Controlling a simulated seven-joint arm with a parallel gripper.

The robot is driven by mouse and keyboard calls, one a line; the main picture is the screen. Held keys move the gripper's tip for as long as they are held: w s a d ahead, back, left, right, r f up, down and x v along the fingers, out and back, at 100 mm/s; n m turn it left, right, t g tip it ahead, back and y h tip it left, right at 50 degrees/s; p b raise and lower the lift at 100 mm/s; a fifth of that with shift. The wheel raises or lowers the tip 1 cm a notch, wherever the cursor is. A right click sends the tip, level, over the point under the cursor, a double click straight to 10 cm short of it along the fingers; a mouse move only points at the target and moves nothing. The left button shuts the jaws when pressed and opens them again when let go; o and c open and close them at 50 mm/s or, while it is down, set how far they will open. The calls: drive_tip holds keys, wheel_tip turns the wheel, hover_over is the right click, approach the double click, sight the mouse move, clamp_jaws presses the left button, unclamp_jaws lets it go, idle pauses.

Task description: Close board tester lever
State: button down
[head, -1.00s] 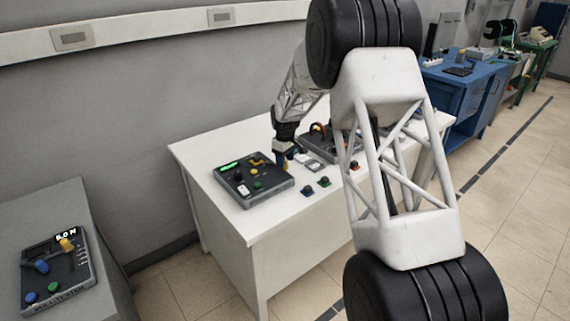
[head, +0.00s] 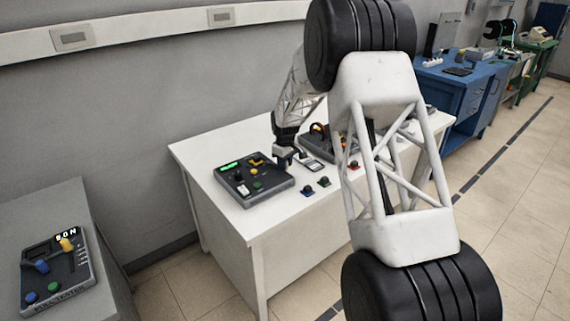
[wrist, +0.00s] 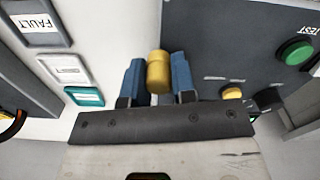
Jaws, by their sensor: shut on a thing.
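The board tester appears to be the dark box (head: 268,189) on the white table, with a green lit display, yellow parts and a green button; its label is not readable from the head view. In the wrist view its dark panel (wrist: 222,50) shows a green button (wrist: 295,52) and a small yellow button (wrist: 232,93). My gripper (wrist: 158,75) has its two blue fingers on either side of a yellow cylindrical handle (wrist: 159,72), at the panel's near edge, and is shut on it. In the head view my gripper (head: 287,157) is at the box's back right corner; the handle is hidden there.
Cards, one marked FAULT (wrist: 40,22), lie left of the panel in the wrist view. Another dark device (head: 318,143) stands to the right on the table (head: 205,160). Small coloured knobs (head: 324,181) line the front. A pull tester (head: 57,270) sits on the grey bench at left.

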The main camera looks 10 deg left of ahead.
sight(269, 177)
idle(0.3)
drive_tip(key=shift+s+a+m, duration=0.2)
drive_tip(key=shift+s+m, duration=0.25)
drive_tip(key=shift+m, duration=0.25)
drive_tip(key=shift+s+a+m, duration=0.2)
drive_tip(key=shift+s+m, duration=0.2)
drive_tip(key=shift+m, duration=0.3)
drive_tip(key=m, duration=0.1)
drive_tip(key=s+a+m, duration=0.1)
drive_tip(key=shift+s+m, duration=0.2)
drive_tip(key=shift+m, duration=0.1)
drive_tip(key=a+m, duration=0.1)
drive_tip(key=s+a+m, duration=0.1)
drive_tip(key=m, duration=0.1)
drive_tip(key=shift+s+m, duration=0.2)
drive_tip(key=shift+m, duration=0.1)
drive_tip(key=shift+s+a+m, duration=0.15)
drive_tip(key=shift+a+m, duration=0.25)
drive_tip(key=shift+m, duration=0.3)
drive_tip(key=shift+s+a+m, duration=0.15)
drive_tip(key=shift+a+m, duration=0.25)
drive_tip(key=shift+m, duration=0.3)
drive_tip(key=c, duration=1)
unclamp_jaws()
drive_tip(key=shift+o, duration=0.2)
